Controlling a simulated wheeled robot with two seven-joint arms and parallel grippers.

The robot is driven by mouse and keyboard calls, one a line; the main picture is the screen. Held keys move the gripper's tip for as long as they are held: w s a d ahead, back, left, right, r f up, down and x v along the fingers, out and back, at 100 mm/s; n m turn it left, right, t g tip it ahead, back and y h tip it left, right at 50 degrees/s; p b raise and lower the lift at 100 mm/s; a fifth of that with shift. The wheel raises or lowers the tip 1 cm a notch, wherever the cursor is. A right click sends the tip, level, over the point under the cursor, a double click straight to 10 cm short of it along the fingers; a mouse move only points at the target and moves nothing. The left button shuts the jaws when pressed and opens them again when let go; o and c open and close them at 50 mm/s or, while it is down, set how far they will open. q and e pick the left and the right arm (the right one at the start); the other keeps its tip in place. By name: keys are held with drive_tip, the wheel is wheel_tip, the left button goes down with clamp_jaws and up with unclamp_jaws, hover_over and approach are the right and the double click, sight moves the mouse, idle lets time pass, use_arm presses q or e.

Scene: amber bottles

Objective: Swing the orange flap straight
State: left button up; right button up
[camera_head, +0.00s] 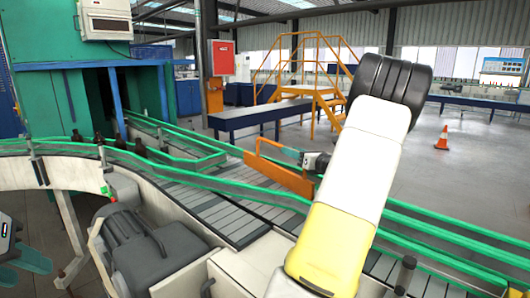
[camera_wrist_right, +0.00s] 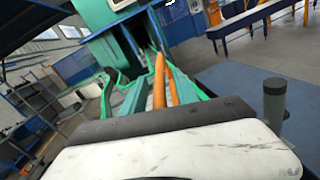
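The orange flap (camera_head: 280,172) stands at an angle across the slatted conveyor in the head view, between the green rails. A second orange strip shows behind its top edge. In the right wrist view, the flap (camera_wrist_right: 160,82) appears as two long orange strips at the centre. My right gripper (camera_head: 300,155) is at the flap's right part, behind my white and yellow arm; its fingers are mostly hidden, and I cannot tell whether it touches the flap. My left gripper (camera_head: 26,262) is at the left edge, its teal fingers apart and empty.
Green guide rails (camera_head: 190,172) line the conveyor (camera_head: 220,208). Several dark bottles (camera_head: 140,147) stand at the left, near the green machine (camera_head: 60,85). A grey motor (camera_head: 150,255) sits in front. An orange cone (camera_head: 442,138) stands on open floor at the right.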

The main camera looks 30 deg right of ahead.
drive_tip(key=shift+c, duration=0.5)
clamp_jaws()
